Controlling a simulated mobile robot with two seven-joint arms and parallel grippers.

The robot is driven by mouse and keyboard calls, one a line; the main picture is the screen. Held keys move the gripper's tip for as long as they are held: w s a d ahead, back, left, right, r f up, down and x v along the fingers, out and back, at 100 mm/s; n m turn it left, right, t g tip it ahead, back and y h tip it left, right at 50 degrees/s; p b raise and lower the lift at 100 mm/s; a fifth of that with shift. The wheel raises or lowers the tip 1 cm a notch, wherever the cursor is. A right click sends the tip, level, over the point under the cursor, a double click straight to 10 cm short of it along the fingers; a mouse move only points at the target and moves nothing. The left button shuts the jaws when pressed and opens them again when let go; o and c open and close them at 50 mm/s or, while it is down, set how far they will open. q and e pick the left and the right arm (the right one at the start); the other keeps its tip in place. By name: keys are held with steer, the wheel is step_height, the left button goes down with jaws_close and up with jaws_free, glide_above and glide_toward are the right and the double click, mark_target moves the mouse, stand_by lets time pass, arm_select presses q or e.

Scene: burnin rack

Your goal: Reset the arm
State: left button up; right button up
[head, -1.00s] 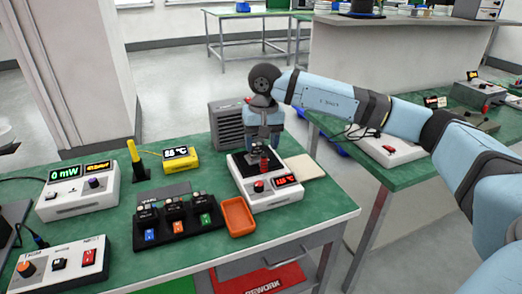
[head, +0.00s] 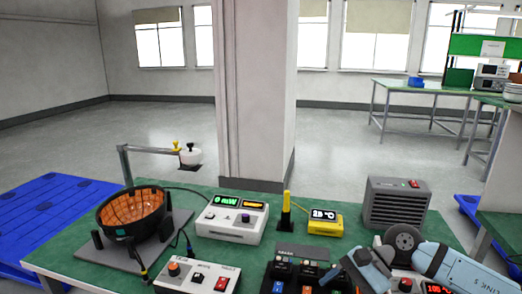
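My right arm comes in from the right edge in the head view, low over the green bench (head: 80,248). Its gripper (head: 352,274) is near the bottom edge, beside the black tray (head: 290,252) with its coloured labels. I cannot tell whether its fingers are open or shut, or whether it touches anything. The white station with the red display (head: 434,288) is partly hidden under the arm and cut off by the frame. My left gripper is not in view.
A grey box heater (head: 396,204) stands behind my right wrist. A yellow meter (head: 325,222), a yellow post (head: 286,212), a white power meter (head: 230,222), a white switch box (head: 197,280) and an orange-lined bowl (head: 132,213) stand on the bench. A pillar (head: 252,90) rises behind it.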

steer(key=s+a+r+m+t+y, duration=0.2)
steer(key=s+a+m+t+y, duration=0.3)
steer(key=a+m+y, duration=0.8)
steer(key=s+d+f+n+t+h, duration=0.5)
steer(key=s+d+f+n+h, duration=0.15)
steer(key=f+n+h, duration=0.55)
steer(key=s+d+f+n+t+h, duration=0.5)
steer(key=d+f+n+h, duration=0.4)
steer(key=n, duration=0.5)
arm_select(q)
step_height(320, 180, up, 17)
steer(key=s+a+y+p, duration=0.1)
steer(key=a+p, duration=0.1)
steer(key=p, duration=2.3)
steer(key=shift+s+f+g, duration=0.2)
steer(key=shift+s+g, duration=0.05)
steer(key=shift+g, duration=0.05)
arm_select(e)
steer(key=s+r+g, duration=0.2)
steer(key=s+r, duration=0.1)
steer(key=r, duration=1.2)
steer(key=shift+d+y, duration=0.4)
steer(key=shift+d, duration=0.05)
